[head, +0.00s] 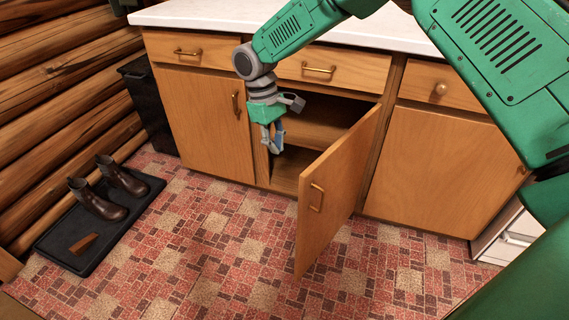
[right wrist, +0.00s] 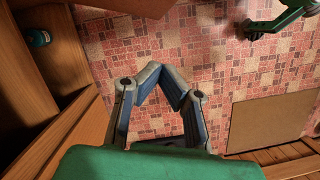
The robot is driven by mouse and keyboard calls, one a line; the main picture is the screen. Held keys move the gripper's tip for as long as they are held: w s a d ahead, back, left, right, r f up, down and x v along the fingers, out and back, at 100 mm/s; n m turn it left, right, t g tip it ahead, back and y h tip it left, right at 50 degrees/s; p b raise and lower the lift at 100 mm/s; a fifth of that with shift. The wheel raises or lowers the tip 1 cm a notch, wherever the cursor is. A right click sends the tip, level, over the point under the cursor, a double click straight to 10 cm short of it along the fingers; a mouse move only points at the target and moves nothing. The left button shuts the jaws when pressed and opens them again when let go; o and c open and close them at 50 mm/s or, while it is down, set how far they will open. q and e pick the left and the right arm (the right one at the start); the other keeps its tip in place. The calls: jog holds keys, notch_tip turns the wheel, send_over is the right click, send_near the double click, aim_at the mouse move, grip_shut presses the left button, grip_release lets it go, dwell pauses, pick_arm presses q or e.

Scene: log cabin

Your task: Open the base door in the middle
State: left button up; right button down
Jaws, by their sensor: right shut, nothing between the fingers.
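The middle base door (head: 338,190) stands wide open, swung out from the cabinet and hinged on its right side. Its brass handle (head: 316,197) faces left and outward. The open cabinet shows a shelf (head: 315,125) inside. My right gripper (head: 273,148) is in front of the opening's left side, apart from the door and its handle. In the right wrist view its fingers (right wrist: 165,78) come together at the tips with nothing between them. My left gripper does not show in the head view.
A closed left base door (head: 200,118) and a closed right base door (head: 435,165) flank the opening. Closed drawers (head: 335,68) sit above. Boots (head: 100,195) stand on a dark tray (head: 45,245) at the left. A black bin (head: 150,105) is beside the cabinet. Tiled floor in front is clear.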

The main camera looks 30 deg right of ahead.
jog(key=s+d+f+b, duration=0.2)
jog(key=s+f+b, duration=0.1)
jog(key=s+f, duration=0.3)
jog(key=x, duration=0.2)
jog(key=shift+w+f+b, duration=0.25)
jog(key=shift+f+b, duration=0.15)
jog(key=shift+f, duration=0.05)
jog(key=shift+a, duration=0.25)
jog(key=shift+s, duration=0.1)
